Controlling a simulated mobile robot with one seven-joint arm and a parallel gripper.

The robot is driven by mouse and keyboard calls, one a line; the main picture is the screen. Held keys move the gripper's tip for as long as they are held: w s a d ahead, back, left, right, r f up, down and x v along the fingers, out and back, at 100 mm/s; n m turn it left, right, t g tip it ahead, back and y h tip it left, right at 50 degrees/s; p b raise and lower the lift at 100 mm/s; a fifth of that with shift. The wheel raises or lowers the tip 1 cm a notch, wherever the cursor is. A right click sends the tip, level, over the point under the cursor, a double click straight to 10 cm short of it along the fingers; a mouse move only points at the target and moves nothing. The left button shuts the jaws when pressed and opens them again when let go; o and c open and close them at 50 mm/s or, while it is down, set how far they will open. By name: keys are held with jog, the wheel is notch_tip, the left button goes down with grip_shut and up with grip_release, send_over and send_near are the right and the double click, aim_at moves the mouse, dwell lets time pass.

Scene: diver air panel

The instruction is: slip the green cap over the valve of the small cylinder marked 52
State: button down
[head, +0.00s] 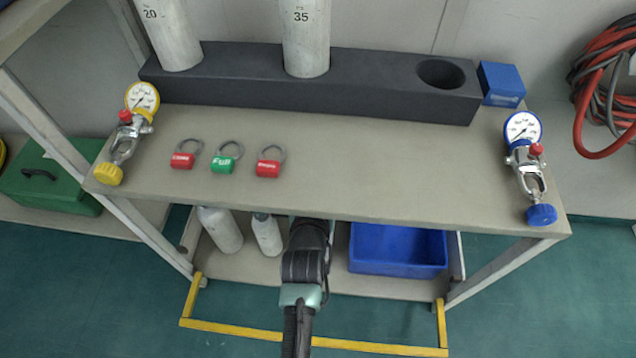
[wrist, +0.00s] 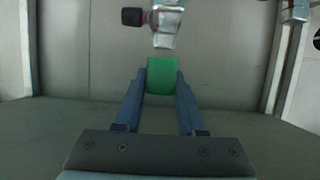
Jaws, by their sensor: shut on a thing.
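My gripper (wrist: 162,82) is shut on the green cap (wrist: 163,75), which sits between the blue fingertips in the wrist view. Just beyond the cap in that picture is a metal valve (wrist: 166,22) with a dark red and black knob (wrist: 133,17). A narrow gap shows between cap and valve. In the head view my arm reaches under the upper shelf, so the gripper and cap are hidden there. Two small pale cylinders (head: 222,230) (head: 267,234) stand on the lower shelf. Their valves are hidden by the upper shelf, and I cannot read a 52.
The upper shelf (head: 400,160) overhangs the lower one. A blue bin (head: 398,250) stands right of my arm. A yellow bar (head: 240,331) runs low in front.

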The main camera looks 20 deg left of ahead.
jog(key=shift+s, duration=0.2)
jog(key=shift+f, duration=0.1)
jog(key=shift+f, duration=0.1)
jog(key=shift+f+b, duration=0.45)
jog(key=shift+f, duration=0.15)
jog(key=shift+w+f+b, duration=0.1)
jog(key=shift+f+b, duration=0.65)
jog(key=shift+f, duration=0.3)
dwell(1.7)
jog(key=shift+c, duration=2.1)
grip_release()
jog(key=p+v, duration=0.6)
jog(key=v, duration=0.7)
